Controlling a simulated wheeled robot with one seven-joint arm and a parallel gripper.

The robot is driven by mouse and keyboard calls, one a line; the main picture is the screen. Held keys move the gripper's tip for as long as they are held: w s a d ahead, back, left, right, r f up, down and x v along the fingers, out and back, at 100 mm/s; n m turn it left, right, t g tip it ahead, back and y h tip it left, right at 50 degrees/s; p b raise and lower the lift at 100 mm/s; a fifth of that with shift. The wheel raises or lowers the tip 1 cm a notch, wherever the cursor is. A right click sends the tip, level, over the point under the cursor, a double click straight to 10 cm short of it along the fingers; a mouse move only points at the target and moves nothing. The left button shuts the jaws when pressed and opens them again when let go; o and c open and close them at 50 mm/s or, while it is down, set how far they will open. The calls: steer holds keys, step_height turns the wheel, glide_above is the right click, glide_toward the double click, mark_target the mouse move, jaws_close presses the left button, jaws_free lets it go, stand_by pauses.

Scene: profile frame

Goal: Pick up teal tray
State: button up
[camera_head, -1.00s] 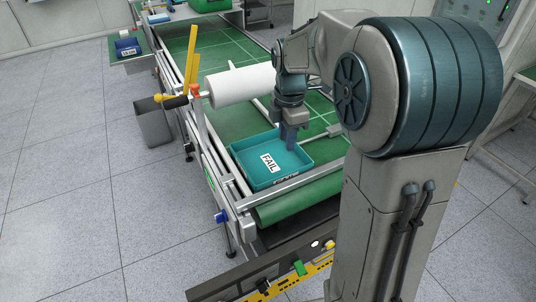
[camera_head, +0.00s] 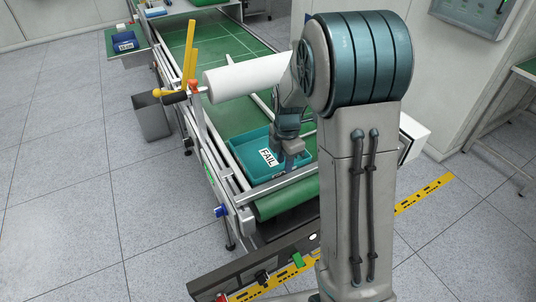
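The teal tray (camera_head: 247,151) lies on the green conveyor near its front end, with a white FAIL label inside facing up. My gripper (camera_head: 289,162) points down at the tray's right front part, close to its front wall. The fingers are small and partly lost against the tray, so I cannot tell whether they are open or touch the wall. My arm hides the tray's right side.
A metal bar (camera_head: 277,188) crosses the conveyor in front of the tray. A white roll (camera_head: 245,78) spans above the belt behind it. Yellow posts (camera_head: 190,55) stand at the left rail. A grey bin (camera_head: 152,118) stands on the floor at left. A blue bin (camera_head: 125,41) sits further back.

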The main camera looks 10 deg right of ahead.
step_height(320, 180, down, 2)
steer(key=shift+f, duration=0.1)
jaws_close()
stand_by(1.5)
